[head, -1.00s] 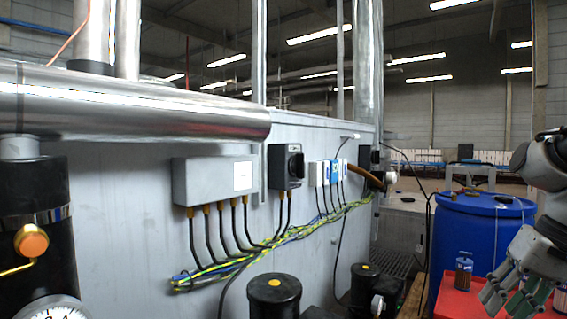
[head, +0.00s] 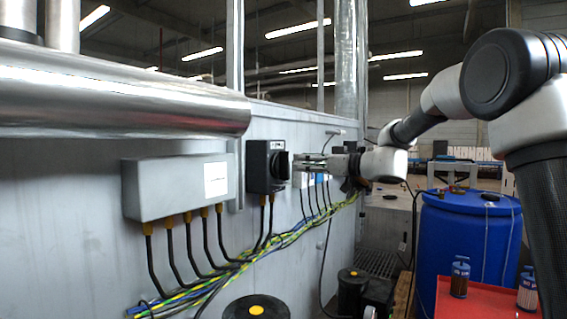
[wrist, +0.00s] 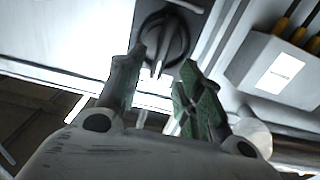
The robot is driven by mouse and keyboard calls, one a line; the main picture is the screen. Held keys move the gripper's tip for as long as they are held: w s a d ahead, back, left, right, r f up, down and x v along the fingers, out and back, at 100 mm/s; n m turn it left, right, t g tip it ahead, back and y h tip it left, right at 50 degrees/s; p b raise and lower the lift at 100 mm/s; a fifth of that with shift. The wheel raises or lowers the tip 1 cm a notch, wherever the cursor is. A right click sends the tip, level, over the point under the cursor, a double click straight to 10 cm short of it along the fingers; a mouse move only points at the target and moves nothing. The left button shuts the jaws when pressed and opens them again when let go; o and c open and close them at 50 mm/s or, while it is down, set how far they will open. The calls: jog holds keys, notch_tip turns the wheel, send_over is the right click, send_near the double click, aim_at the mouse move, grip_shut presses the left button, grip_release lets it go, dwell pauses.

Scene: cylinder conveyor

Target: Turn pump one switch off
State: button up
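A black rotary switch (head: 266,166) is mounted on the grey panel wall, right of a grey junction box. I cannot read a label that names it as pump one. Its round knob with a raised handle shows at the top of the wrist view (wrist: 165,42). In the wrist view my gripper (wrist: 162,68) is open, with one finger on each side of the knob's lower part. Nothing is held between the fingers. I cannot tell whether either finger touches the knob.
The grey junction box (head: 175,188) is left of the switch, with cables (head: 250,258) running below. Small white and blue boxes (head: 318,178) sit behind my gripper. A large steel pipe (head: 120,100) juts out at upper left. A blue barrel (head: 468,235) and red surface (head: 475,302) are right.

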aim_at(289, 162)
jog(key=x, duration=0.7)
jog(key=shift+f, duration=0.1)
grip_shut()
